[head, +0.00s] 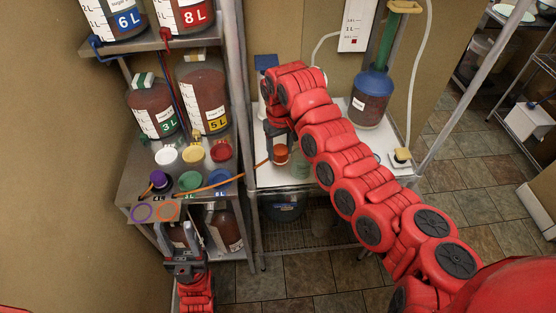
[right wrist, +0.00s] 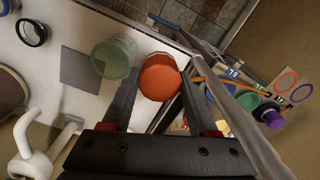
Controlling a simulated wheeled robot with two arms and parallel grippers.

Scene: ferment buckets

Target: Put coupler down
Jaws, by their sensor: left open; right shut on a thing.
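An orange, round, cup-like piece, which I take to be the coupler (right wrist: 160,78), sits between the fingers of my right gripper (right wrist: 158,92). In the head view the orange coupler (head: 281,154) shows just below my right gripper (head: 280,140), over the left part of the white table (head: 272,178). My right gripper is shut on it. Whether its underside touches the table cannot be told. A pale green translucent cup (right wrist: 114,57) stands beside it, close to the left finger. My left gripper (head: 180,240) is open and empty, low in front of the steel shelf.
The steel shelf (head: 135,180) at left holds numbered jars, coloured lids (head: 193,152) and orange and purple rings (head: 167,211). A blue-topped vessel (head: 371,97) stands at the table's back right. My right arm covers much of the table.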

